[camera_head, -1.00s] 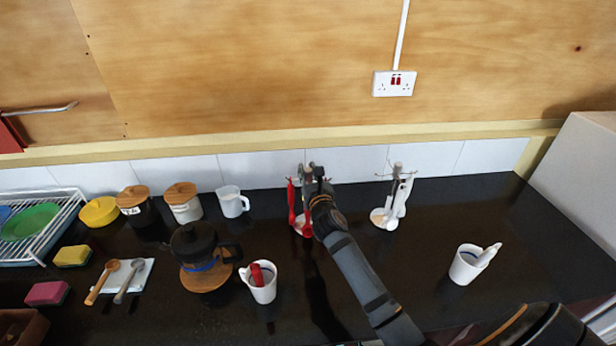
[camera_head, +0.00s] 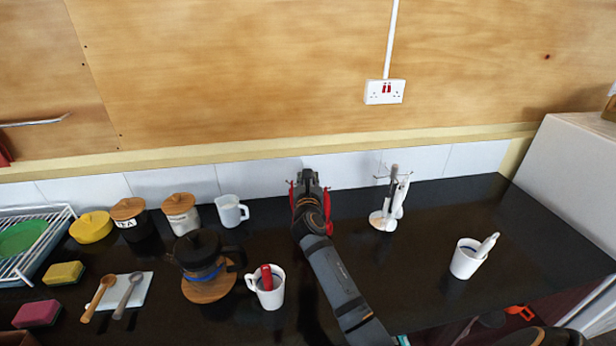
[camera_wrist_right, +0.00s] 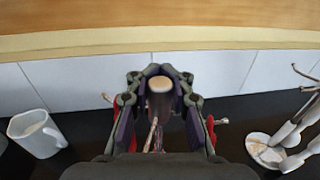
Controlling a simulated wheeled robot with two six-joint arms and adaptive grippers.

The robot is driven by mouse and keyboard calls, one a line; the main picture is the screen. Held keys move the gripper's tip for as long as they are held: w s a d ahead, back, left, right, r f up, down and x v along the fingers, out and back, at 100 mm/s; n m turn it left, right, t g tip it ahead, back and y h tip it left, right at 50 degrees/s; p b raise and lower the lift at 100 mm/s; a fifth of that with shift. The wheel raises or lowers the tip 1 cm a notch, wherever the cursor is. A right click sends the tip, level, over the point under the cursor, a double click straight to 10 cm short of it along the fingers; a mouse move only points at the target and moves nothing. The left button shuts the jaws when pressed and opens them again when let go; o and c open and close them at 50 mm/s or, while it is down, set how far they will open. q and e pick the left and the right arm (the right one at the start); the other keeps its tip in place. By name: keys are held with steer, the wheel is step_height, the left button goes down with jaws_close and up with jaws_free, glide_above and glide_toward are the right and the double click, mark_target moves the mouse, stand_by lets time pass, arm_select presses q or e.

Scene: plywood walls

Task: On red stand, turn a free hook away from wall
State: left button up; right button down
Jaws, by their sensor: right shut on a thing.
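The red stand is mostly hidden behind my right gripper (camera_head: 308,178) in the head view; red utensils (camera_head: 292,196) show on both sides of it. In the right wrist view, the top of the stand's post (camera_wrist_right: 161,86) is between the fingers of my right gripper (camera_wrist_right: 160,80), which is shut on it. Red utensils (camera_wrist_right: 211,132) hang left and right of the fingers. A hook tip (camera_wrist_right: 221,121) sticks out to the right, another (camera_wrist_right: 107,97) to the left, and one (camera_wrist_right: 154,124) points toward the camera below the post top. My left gripper is not in view.
A second stand with white utensils (camera_head: 399,200) is to the right. A white jug (camera_head: 229,211) is to the left. A mug with a red-handled item (camera_head: 275,295) and a coffee press (camera_head: 200,258) are nearer. The tiled wall (camera_head: 350,170) is close behind.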

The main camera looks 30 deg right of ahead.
steer(key=shift+d+f, duration=0.1)
stand_by(0.5)
steer(key=c, duration=1.1)
jaws_free()
steer(key=shift+c, duration=0.2)
steer(key=v, duration=0.7)
steer(key=shift+s, duration=0.3)
steer(key=shift+w, duration=0.1)
steer(key=shift+f, duration=0.1)
